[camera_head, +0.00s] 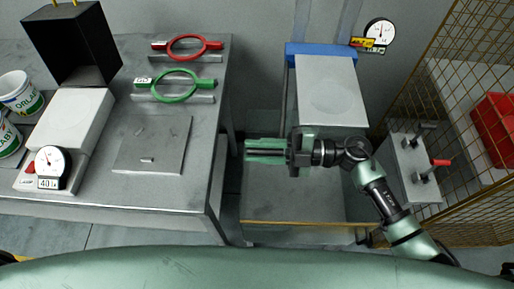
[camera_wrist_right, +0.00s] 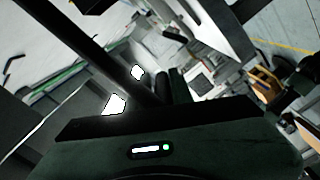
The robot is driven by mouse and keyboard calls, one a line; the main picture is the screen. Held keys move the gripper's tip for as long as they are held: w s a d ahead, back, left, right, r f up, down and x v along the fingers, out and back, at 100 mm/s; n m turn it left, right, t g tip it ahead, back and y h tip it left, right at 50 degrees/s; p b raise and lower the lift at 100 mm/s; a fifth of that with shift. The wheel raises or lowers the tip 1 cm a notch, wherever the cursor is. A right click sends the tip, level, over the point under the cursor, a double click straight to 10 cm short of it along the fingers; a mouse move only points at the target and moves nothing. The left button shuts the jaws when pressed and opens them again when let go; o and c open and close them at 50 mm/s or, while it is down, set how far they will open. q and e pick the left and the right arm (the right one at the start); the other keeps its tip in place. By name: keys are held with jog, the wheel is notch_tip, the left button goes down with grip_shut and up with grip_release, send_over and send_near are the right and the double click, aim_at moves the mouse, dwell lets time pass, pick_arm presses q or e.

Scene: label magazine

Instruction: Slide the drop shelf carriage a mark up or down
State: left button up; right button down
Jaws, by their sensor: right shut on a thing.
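My right gripper (camera_head: 266,151) reaches in from the right, level with the picture, its green fingers pointing left above a grey shelf surface (camera_head: 290,205) with a yellow front edge. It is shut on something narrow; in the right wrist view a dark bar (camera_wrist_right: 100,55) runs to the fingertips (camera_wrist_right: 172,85). The head view does not show clearly what is held. Behind the gripper is a blue-edged stand (camera_head: 318,49) with a pale plate (camera_head: 330,92). I cannot tell which of these parts is the drop shelf carriage. My left gripper is out of view.
A grey table (camera_head: 190,205) at left carries a black box (camera_head: 75,45), red (camera_head: 187,47) and green (camera_head: 176,86) ring tools, white tubs and a dial scale (camera_head: 50,162). A wall dial (camera_head: 380,32) hangs behind. A yellow mesh cage (camera_head: 460,60) and a red-handled block (camera_head: 412,165) stand right.

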jog(key=shift+s+f, duration=0.1)
dwell(0.7)
notch_tip(320, 180, down, 20)
jog(key=b, duration=1.5)
jog(key=shift+s, duration=0.1)
jog(key=c, duration=1.4)
grip_release()
jog(key=shift+o, duration=0.2)
jog(key=shift+r, duration=0.2)
